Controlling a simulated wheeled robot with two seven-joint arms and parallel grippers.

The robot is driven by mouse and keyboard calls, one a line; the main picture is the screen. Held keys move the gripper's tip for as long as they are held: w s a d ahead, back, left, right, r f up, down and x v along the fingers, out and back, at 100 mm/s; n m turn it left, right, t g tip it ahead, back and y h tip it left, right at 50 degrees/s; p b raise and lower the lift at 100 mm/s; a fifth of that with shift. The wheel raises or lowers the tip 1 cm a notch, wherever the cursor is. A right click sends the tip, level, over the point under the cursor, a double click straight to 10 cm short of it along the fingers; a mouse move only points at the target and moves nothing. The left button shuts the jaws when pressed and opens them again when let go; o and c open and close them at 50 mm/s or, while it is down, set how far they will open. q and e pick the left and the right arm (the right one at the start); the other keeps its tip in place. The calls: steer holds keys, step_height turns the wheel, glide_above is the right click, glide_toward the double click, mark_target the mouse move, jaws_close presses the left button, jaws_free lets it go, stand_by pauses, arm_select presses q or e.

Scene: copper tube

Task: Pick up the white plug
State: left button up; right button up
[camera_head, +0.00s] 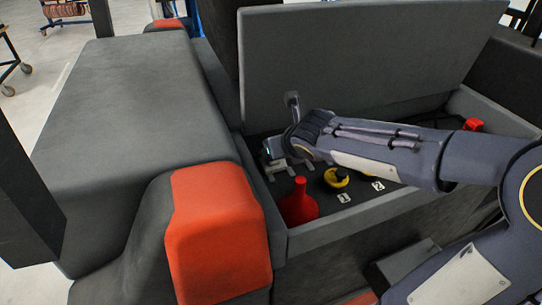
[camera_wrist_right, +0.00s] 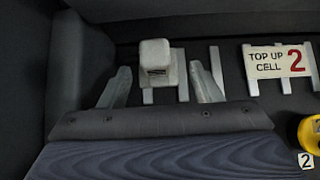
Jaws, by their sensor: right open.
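The white plug (camera_wrist_right: 157,62) is a pale, rounded block with a dark slot on its near face. In the right wrist view it stands among light metal strips, near the box's left wall. My right gripper (camera_wrist_right: 161,78) is open, with one finger on each side of the plug and a visible gap to both. In the head view my right gripper (camera_head: 271,150) reaches down into the left end of the open box; I cannot make out the plug clearly there. My left gripper is not in view.
The open box (camera_head: 369,222) has raised walls and an upright grey lid (camera_head: 370,55) behind my arm. Inside are a red bottle-shaped item (camera_head: 299,204), a yellow-and-black cap (camera_head: 337,178) and a "TOP UP CELL 2" label (camera_wrist_right: 277,61). An orange corner pad (camera_head: 215,225) stands left.

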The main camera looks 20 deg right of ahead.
steer(key=x, duration=0.2)
steer(key=b+x, duration=0.1)
steer(key=x, duration=0.1)
steer(key=b+x, duration=0.1)
steer(key=x, duration=0.1)
steer(key=shift+s+a+f, duration=0.15)
steer(key=shift+s+a, duration=0.05)
steer(key=shift+a, duration=0.1)
steer(key=shift+w+f, duration=0.15)
steer(key=shift+w, duration=0.15)
steer(key=c, duration=1.1)
steer(key=shift+r, duration=0.2)
